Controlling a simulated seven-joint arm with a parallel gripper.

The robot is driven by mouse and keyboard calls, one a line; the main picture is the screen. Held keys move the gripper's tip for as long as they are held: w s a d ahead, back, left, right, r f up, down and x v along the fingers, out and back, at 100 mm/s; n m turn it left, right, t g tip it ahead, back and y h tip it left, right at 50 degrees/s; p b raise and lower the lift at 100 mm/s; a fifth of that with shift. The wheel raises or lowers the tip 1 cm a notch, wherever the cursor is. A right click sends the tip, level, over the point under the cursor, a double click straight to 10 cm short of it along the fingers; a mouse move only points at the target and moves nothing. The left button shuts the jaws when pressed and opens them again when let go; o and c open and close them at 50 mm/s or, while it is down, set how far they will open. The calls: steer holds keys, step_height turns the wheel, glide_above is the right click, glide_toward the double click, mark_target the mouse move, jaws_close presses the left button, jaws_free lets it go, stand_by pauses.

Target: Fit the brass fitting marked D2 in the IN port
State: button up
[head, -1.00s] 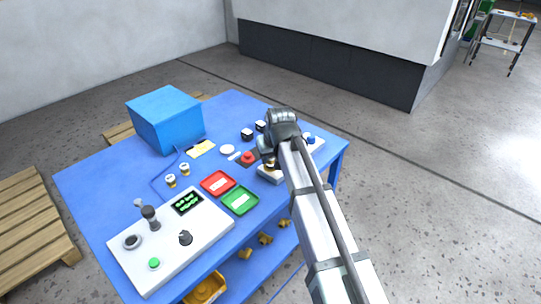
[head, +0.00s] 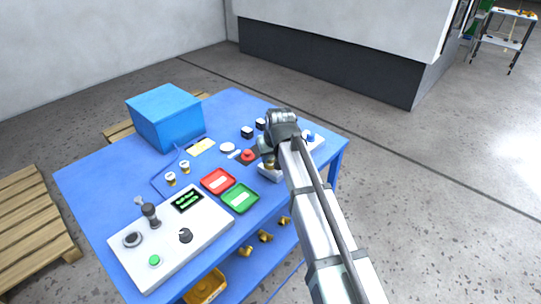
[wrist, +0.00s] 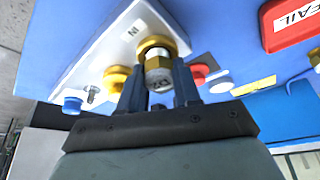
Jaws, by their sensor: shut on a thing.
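A label (wrist: 132,29) beside the ring appears to read IN, partly cut off. A second brass ring (wrist: 117,78) is on the same block. In the head view my gripper (head: 268,152) is over the block (head: 269,173) at the table's right side, and my arm hides much of it.
Two small fittings (head: 178,174) stand on the blue table (head: 110,180). A red tray (head: 218,182), a green tray (head: 240,198) and a red button (head: 247,156) are left of my gripper. A control panel (head: 205,220) is at the front, a blue box (head: 165,117) at the back.

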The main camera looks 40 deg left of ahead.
steer(key=shift+s+d+f, duration=0.15)
steer(key=shift+d+f, duration=0.05)
steer(key=shift+f, duration=0.35)
stand_by(0.4)
steer(key=o, duration=0.7)
steer(key=shift+a+r, duration=0.1)
steer(key=shift+r, duration=0.25)
steer(key=shift+o, duration=0.8)
steer(key=shift+r, duration=0.2)
steer(key=shift+a+r, duration=0.1)
steer(key=shift+r, duration=3.2)
